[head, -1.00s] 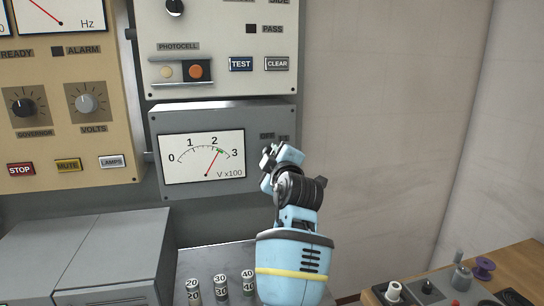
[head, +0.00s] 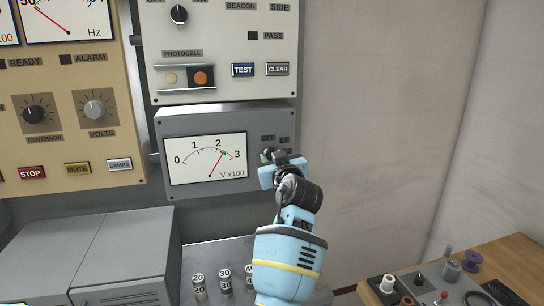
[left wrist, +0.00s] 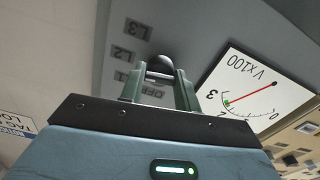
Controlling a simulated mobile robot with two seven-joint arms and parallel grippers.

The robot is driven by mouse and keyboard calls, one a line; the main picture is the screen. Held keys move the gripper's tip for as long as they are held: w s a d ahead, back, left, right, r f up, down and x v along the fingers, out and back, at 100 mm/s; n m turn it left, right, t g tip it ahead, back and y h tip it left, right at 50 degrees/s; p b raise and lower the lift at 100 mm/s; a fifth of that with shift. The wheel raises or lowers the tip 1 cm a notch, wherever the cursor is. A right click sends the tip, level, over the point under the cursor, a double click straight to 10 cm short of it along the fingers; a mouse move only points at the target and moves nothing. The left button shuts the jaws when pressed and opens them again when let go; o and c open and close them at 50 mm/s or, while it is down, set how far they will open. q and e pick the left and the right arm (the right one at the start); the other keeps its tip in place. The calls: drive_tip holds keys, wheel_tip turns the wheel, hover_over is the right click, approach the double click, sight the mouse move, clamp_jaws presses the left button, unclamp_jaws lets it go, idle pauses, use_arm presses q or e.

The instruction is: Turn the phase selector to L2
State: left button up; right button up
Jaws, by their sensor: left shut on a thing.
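The phase selector is a dark rounded knob (left wrist: 160,64) on the grey meter panel (head: 262,117), seen between my fingers in the left wrist view. My left gripper (left wrist: 161,78) is shut on this knob, with one green finger on each side. In the head view my left gripper (head: 268,156) reaches up to the panel's right part and hides the knob. The labels L3 (left wrist: 133,28), L2 (left wrist: 122,53), L1 and OFF (left wrist: 143,91) appear upside down in the left wrist view. I cannot tell which label the knob points to.
The voltmeter (head: 207,158) left of my gripper reads between 2 and 3, at its green mark. Above is a white panel with TEST (head: 243,70) and CLEAR buttons. A wooden desk (head: 490,262) with small parts stands at right.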

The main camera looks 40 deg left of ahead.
use_arm(q)
drive_tip(key=shift+r+m, duration=0.25)
drive_tip(key=shift+m, duration=0.45)
use_arm(e)
drive_tip(key=shift+w+r, duration=0.4)
drive_tip(key=shift+r, duration=0.05)
use_arm(q)
drive_tip(key=o, duration=1)
drive_tip(key=shift+f, duration=0.15)
drive_tip(key=shift+c, duration=0.2)
use_arm(e)
drive_tip(key=shift+w, duration=0.1)
use_arm(q)
drive_tip(key=shift+f, duration=0.15)
use_arm(e)
drive_tip(key=shift+d+r, duration=0.1)
